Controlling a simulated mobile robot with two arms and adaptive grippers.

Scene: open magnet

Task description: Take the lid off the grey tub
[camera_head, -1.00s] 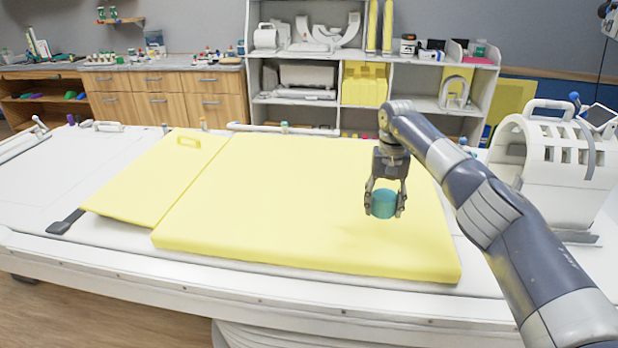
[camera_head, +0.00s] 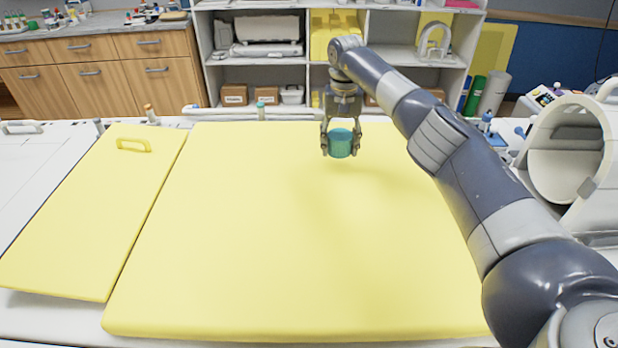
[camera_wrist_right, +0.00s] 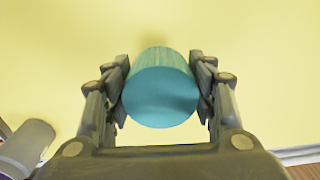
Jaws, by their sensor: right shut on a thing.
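My right gripper (camera_head: 341,148) is shut on a teal cylinder (camera_head: 341,141), with a finger on each side of it. It holds the cylinder above the far part of a yellow pad (camera_head: 290,240). In the right wrist view the teal cylinder (camera_wrist_right: 162,97) sits between the fingers, its round flat end facing the camera. I cannot tell whether this cylinder is a lid. No grey tub can be made out for certain. A grey cylindrical thing (camera_wrist_right: 28,143) shows at the lower left of the right wrist view, partly cut off. My left gripper is not in view.
A yellow panel with a handle (camera_head: 95,215) lies left of the pad. A white ring-shaped device (camera_head: 570,150) stands at the right. White shelves (camera_head: 290,75) with boxes and wooden drawers (camera_head: 110,72) are behind. The pad's surface is clear.

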